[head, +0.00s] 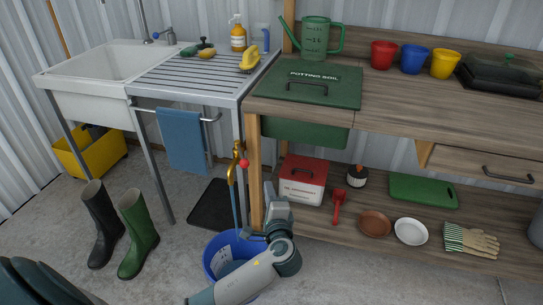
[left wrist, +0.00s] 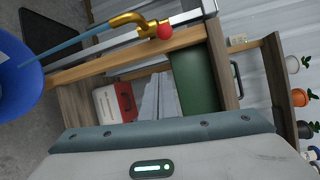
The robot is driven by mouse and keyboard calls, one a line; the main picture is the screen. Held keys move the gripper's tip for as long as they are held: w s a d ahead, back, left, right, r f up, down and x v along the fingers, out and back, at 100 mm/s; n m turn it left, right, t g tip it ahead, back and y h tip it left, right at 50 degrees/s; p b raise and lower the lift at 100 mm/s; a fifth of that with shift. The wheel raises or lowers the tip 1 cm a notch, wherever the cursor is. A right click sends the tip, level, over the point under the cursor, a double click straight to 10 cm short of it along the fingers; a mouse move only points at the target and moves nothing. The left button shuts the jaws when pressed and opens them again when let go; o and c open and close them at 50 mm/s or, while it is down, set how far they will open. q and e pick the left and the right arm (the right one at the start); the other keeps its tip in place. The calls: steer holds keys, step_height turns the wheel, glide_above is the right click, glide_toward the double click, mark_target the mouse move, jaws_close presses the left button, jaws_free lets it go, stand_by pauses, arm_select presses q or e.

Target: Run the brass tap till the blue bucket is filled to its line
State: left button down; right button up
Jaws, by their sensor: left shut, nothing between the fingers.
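The brass tap (head: 237,160) with its round red knob (head: 244,162) stands by the bench's front left post. In the left wrist view the brass tap (left wrist: 128,20) shows with the red knob (left wrist: 164,31) at its side. A thin blue stream (left wrist: 62,50) runs from its spout into the blue bucket (left wrist: 18,78). In the head view the blue bucket (head: 212,252) stands on the floor below, partly hidden by my left arm. I cannot tell its water level. My left gripper (head: 271,192) is shut and empty, right of the tap and apart from it. My right gripper is out of view.
A wooden bench (head: 400,107) stands at right, with a red-and-white box (head: 302,186) on its lower shelf. A sink (head: 105,62) stands at left. Black and green boots (head: 139,235) and a dark mat (head: 208,205) are on the floor near the bucket.

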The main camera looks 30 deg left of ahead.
mark_target(241, 154)
arm_select(q)
steer(key=shift+w+r, duration=0.45)
steer(key=shift+r, duration=0.2)
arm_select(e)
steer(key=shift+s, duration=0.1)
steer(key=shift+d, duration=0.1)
arm_select(q)
steer(key=w+a, duration=0.4)
steer(key=a, duration=0.4)
steer(key=shift+w+a, duration=0.2)
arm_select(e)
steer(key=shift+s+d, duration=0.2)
arm_select(q)
steer(key=shift+s, duration=0.1)
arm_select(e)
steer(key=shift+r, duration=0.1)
